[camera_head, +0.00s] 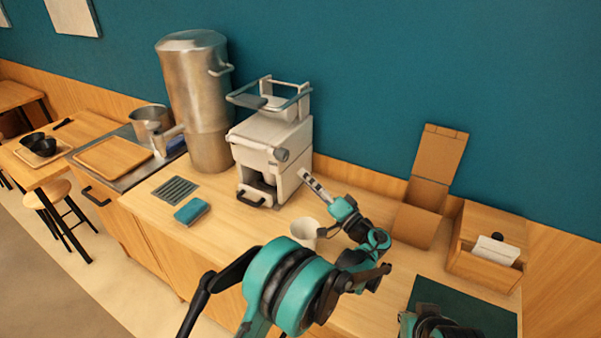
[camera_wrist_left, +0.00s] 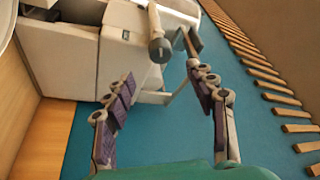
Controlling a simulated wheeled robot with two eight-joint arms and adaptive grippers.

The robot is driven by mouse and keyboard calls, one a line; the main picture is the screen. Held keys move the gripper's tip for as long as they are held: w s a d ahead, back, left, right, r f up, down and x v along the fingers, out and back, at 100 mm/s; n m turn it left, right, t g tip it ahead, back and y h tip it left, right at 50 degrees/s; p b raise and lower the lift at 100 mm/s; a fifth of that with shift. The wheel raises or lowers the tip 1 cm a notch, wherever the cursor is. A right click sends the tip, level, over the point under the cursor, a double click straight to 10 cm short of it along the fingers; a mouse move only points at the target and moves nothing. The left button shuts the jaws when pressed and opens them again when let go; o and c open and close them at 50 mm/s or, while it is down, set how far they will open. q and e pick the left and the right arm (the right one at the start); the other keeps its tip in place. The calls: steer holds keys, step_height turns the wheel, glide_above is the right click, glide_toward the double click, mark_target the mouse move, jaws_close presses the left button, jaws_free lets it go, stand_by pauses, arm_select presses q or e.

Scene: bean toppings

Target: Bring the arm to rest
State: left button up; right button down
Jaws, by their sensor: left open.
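My left arm (camera_head: 290,290) is teal and black and reaches from the bottom middle over the counter. My left gripper (camera_head: 313,186) is at the right side of the white machine (camera_head: 268,150), partly in front of its lower right edge. In the left wrist view the two fingers of my left gripper (camera_wrist_left: 163,88) are spread apart with nothing between them. The white machine's body (camera_wrist_left: 65,60) and a grey-capped handle (camera_wrist_left: 157,45) lie beyond the fingers. A teal and black part of my right arm (camera_head: 438,325) shows at the bottom edge; its fingertips do not show.
A white cup (camera_head: 304,230) stands close beside my left forearm. A tall steel container (camera_head: 195,100), a teal cloth (camera_head: 191,211) and a slotted grate (camera_head: 175,189) are left. A cardboard box (camera_head: 418,222), a wooden box (camera_head: 484,275) and a dark green mat (camera_head: 455,302) are right.

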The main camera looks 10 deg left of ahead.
arm_select(q)
steer(key=shift+s+d, duration=0.15)
stand_by(0.3)
steer(key=s+a+f+g+h, duration=0.1)
steer(key=s+a+g+h, duration=0.2)
steer(key=s+a, duration=0.4)
steer(key=s+a+g+h, duration=0.3)
steer(key=s+a+h, duration=0.1)
steer(key=a, duration=0.5)
steer(key=s+d+f+n+h, duration=0.1)
steer(key=s+d+f+h, duration=0.1)
steer(key=s, duration=0.8)
steer(key=s+d+f+h, duration=0.2)
steer(key=s+f+h, duration=0.3)
steer(key=s, duration=0.6)
steer(key=shift+s+d+f+n+h, duration=0.25)
steer(key=shift+n+h, duration=0.15)
steer(key=shift+h, duration=0.4)
